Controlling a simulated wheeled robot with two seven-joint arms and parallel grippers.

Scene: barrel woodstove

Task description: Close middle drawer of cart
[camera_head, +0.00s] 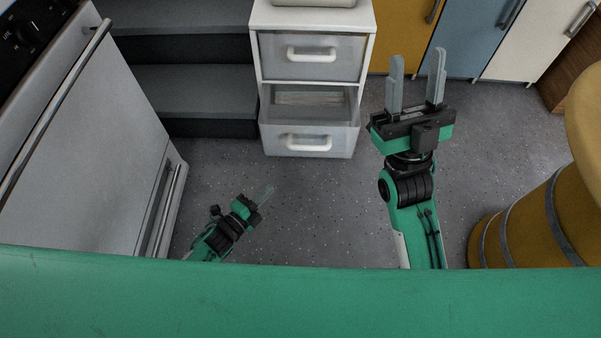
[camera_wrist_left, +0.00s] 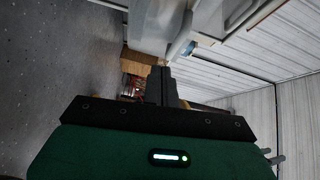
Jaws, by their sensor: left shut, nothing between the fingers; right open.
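The white cart (camera_head: 257,60) stands at the top middle of the head view. Its middle drawer (camera_head: 311,141) is pulled out, with a white handle on its grey front and its inside showing. The drawer above it (camera_head: 311,57) is shut. My left gripper (camera_head: 266,193) is shut and empty, low over the floor, in front of and to the left of the open drawer, apart from it. Its shut fingers also show in the left wrist view (camera_wrist_left: 162,85). My right gripper (camera_head: 417,75) is open and empty, to the right of the cart.
A stove (camera_head: 110,130) stands at the left, beside dark steps (camera_head: 190,90). Yellow, blue and white cabinets (camera_head: 465,35) line the back right. A yellow barrel (camera_head: 530,225) is at the right. Speckled floor is clear in front of the cart.

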